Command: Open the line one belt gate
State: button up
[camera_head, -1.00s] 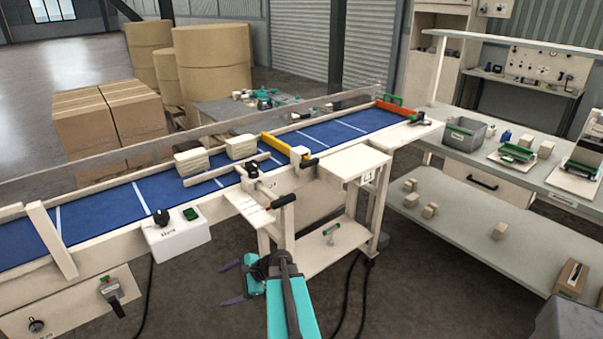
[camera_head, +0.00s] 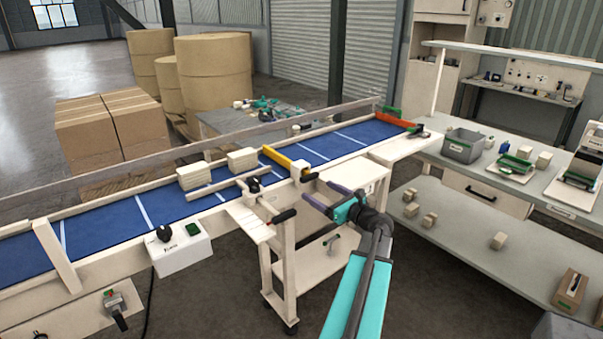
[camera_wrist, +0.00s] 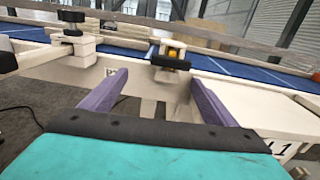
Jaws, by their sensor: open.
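A yellow gate bar (camera_head: 284,160) lies across the blue belt (camera_head: 345,138). Its near end sits in a pale block with a black handle (camera_head: 309,177) that sticks out over the belt's near side. In the wrist view the black handle (camera_wrist: 170,62) is ahead, with a yellow part (camera_wrist: 173,52) behind it. My gripper (camera_head: 316,191) is open and empty, its purple fingers pointing at the handle from the near side. In the wrist view the fingers (camera_wrist: 158,78) stand apart, one on each side below the handle, with a visible gap to it.
A second gate, orange-red (camera_head: 394,120), crosses the belt's far end. Two pale blocks (camera_head: 242,159) rest against a wooden guide on the belt. A black-gripped lever (camera_head: 284,216) stands left of my gripper. A grey workbench (camera_head: 470,165) is on the right.

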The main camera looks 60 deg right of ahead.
aim_at(303, 173)
jog(key=shift+s+d+r+m+h, duration=0.3)
jog(key=shift+s+d+r+m, duration=0.1)
jog(key=shift+s+d+r, duration=0.35)
jog(key=shift+a, duration=0.1)
jog(key=p+x, duration=0.4)
jog(key=x, duration=0.9)
jog(key=shift+w+r, duration=0.15)
jog(key=shift+w, duration=0.25)
jog(key=shift+c, duration=0.2)
